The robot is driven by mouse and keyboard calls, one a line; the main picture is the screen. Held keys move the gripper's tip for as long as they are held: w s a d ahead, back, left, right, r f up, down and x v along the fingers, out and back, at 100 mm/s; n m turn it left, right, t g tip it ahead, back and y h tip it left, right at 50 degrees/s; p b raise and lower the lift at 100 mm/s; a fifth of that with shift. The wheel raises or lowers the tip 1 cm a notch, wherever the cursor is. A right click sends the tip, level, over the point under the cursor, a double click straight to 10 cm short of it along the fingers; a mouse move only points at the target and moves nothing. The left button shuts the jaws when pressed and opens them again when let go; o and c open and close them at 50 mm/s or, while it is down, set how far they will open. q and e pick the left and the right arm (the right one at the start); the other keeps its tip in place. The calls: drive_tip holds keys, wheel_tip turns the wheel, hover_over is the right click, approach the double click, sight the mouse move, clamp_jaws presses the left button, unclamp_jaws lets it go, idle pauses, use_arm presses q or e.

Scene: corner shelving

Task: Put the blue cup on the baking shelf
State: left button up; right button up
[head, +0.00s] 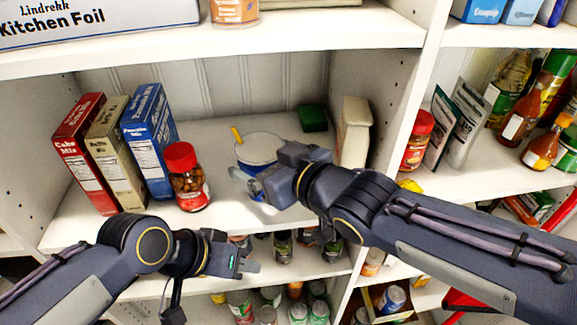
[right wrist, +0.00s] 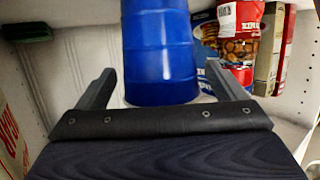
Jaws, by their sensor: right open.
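The blue cup (head: 257,164) has a pale top and stands at the baking shelf (head: 110,222), right of the red-lidded jar. Whether it rests on the board is hidden by my right gripper. My right gripper (head: 254,190) is open at the cup's near side. In the right wrist view the cup (right wrist: 160,50) shows between and beyond the two spread fingers, with no clear grip on it. My left gripper (head: 252,268) is lower, in front of the shelf below, away from the cup. Its jaw gap is not clear.
Several mix boxes (head: 116,152) and the red-lidded jar (head: 184,178) stand left of the cup. A green item (head: 313,118) and a cream package (head: 355,132) stand right of it. An upright divider (head: 402,105) bounds the bay. Cans (head: 283,247) fill the shelf below.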

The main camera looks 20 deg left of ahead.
drive_tip(key=p+v, duration=0.6)
drive_tip(key=v, duration=0.5)
drive_tip(key=shift+s+d, duration=0.15)
drive_tip(key=shift+d, duration=0.2)
drive_tip(key=shift+r, duration=0.1)
